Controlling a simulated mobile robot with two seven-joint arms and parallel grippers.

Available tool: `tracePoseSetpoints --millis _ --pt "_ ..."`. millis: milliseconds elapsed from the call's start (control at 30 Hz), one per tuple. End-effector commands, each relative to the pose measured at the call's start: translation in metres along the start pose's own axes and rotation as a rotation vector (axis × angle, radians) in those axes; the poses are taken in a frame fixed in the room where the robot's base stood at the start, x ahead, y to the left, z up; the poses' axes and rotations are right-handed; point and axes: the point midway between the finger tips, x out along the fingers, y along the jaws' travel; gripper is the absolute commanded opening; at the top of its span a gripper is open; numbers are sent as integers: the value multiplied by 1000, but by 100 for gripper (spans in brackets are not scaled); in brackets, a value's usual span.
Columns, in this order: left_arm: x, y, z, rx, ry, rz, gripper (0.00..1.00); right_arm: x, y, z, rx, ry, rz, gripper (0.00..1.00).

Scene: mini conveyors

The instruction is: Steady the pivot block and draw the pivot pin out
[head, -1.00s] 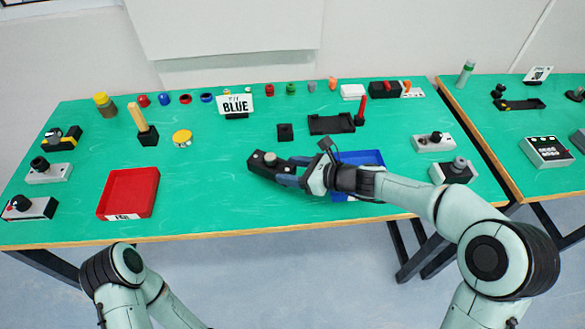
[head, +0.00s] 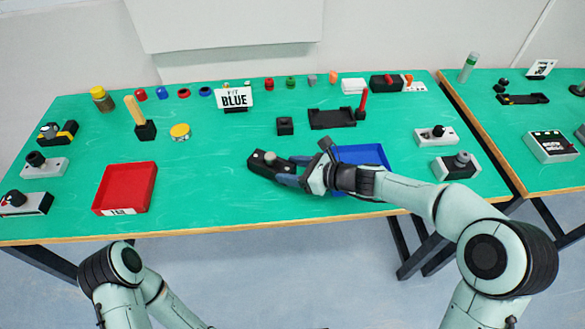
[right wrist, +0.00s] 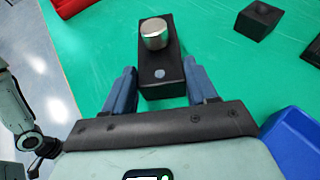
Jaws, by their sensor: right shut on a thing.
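The pivot block (head: 262,168) is a black oblong block near the front middle of the green table. A silvery round pivot pin (right wrist: 154,36) stands up from its far part in the right wrist view, and a small grey round spot shows on its near part. My right gripper (head: 290,172) comes from the right. Its blue fingers lie along both sides of the block's near end, and it is shut on the block. The pin is clear of the fingers. My left arm shows at the bottom left of the head view, but its gripper is out of view.
A blue tray (head: 372,154) lies just behind my right gripper, partly hidden by it. A red tray (head: 124,188) lies to the left. A small black block (head: 285,125) and a black holder (head: 332,119) stand behind. Green table is free between the red tray and pivot block.

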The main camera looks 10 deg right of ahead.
Motion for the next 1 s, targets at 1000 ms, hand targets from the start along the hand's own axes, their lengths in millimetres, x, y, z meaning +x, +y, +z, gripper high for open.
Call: tracePoseSetpoints --millis 1000 --pt "8 -3 0 -1 -3 -1 28 4 0 -9 0 0 0 12"
